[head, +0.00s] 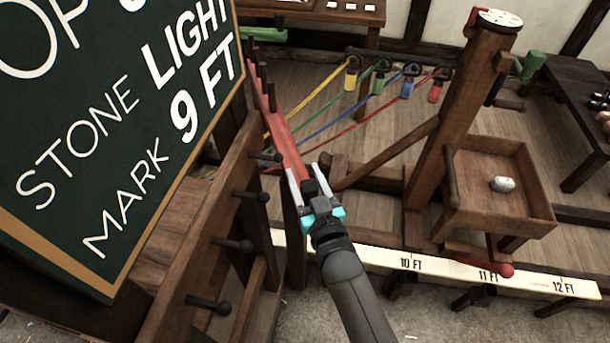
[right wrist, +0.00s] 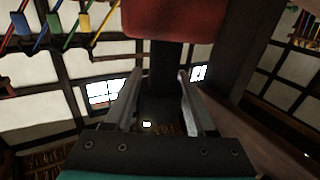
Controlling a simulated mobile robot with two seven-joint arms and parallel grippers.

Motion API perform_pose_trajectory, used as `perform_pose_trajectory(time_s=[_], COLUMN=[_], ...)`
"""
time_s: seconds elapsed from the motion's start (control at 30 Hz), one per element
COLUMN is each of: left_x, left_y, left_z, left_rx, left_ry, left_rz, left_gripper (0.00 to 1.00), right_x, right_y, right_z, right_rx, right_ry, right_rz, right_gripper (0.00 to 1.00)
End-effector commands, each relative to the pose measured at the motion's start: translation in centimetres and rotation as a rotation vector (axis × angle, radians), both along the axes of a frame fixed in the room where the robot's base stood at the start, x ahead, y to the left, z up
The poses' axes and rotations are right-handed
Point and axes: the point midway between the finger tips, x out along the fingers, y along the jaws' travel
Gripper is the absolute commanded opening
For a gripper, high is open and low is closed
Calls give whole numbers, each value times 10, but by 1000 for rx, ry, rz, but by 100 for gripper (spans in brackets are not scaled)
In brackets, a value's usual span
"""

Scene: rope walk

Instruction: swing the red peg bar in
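The red peg bar (head: 284,135) slants from the back left toward my right gripper in the head view, with dark pegs standing along its far part. My right gripper (head: 308,176) is at the bar's near end. Its fingers stand apart on either side of a dark upright piece. In the right wrist view the bar's red end (right wrist: 172,18) fills the top middle. The dark piece (right wrist: 165,65) below it lies between the open fingertips (right wrist: 160,78), with a gap at the left finger. Contact at the right finger is unclear. My left gripper is out of view.
A chalkboard sign (head: 110,120) and a rack with dark pegs (head: 235,243) stand close on the left. Coloured ropes (head: 345,118) run to a hook rail behind. A wooden post with a tray (head: 500,215) holding a stone (head: 502,184) and a white scale board (head: 440,268) are right.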

Motion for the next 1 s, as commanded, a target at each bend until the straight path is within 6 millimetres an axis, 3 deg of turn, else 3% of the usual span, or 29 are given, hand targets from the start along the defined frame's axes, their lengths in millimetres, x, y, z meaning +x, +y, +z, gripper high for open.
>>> perform_pose_trajectory(time_s=[0.13,0.53,1.0], left_x=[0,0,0], left_y=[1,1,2], left_z=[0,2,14], left_rx=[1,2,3], left_ry=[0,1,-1], left_rz=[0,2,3], left_gripper=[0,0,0], right_x=[0,-8,-87], right_y=[0,-2,-22], right_z=[0,0,-1], right_rx=[0,0,-1], right_ry=[1,2,6], right_rz=[0,0,0], right_gripper=[74,74,74])
